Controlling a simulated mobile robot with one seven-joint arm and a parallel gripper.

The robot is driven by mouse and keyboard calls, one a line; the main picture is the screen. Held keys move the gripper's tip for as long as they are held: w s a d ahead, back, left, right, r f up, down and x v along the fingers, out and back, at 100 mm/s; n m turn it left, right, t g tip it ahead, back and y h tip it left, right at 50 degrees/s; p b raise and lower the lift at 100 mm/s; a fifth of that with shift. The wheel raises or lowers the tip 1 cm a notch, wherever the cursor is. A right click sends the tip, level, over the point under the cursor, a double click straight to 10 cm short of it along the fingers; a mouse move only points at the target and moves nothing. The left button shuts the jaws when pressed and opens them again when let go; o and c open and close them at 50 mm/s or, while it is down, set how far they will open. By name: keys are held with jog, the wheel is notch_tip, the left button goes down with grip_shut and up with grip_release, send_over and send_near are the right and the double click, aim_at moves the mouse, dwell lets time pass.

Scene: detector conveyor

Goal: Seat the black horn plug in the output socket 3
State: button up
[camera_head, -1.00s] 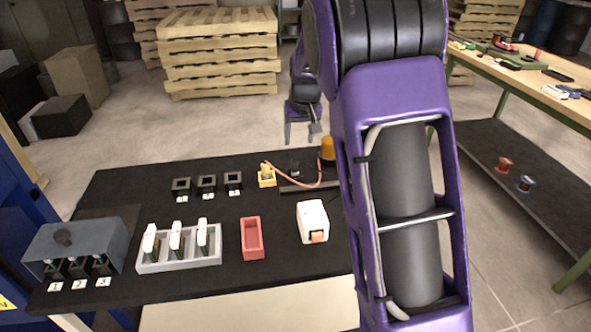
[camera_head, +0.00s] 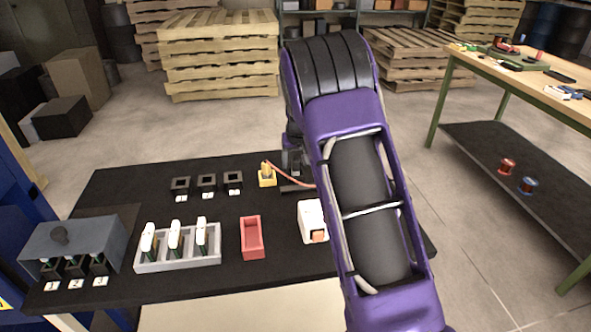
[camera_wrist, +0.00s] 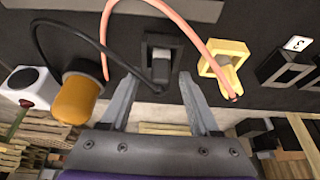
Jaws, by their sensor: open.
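The black horn plug (camera_wrist: 160,66) sits in a dark holder (camera_wrist: 147,44), with a black cable at its end. My gripper (camera_wrist: 158,79) is open around the plug end of the holder, one finger on each side; I cannot tell whether they touch it. In the head view my arm mostly hides this area. Three black sockets stand in a row on the dark table. The rightmost, output socket 3 (camera_head: 232,178), looks empty. In the wrist view this socket (camera_wrist: 275,68) is at the right, beside a label that seems to read 3.
A yellow holder (camera_head: 267,177) with a red-cabled plug stands between socket 3 and my gripper. An amber lamp (camera_wrist: 77,100) is close on the other side. A red tray (camera_head: 251,255), white box (camera_head: 308,210), grey rack (camera_head: 150,266) and grey housing (camera_head: 50,240) are nearer.

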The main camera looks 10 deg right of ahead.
grip_shut()
jog(key=shift+r, duration=0.1)
dwell(0.4)
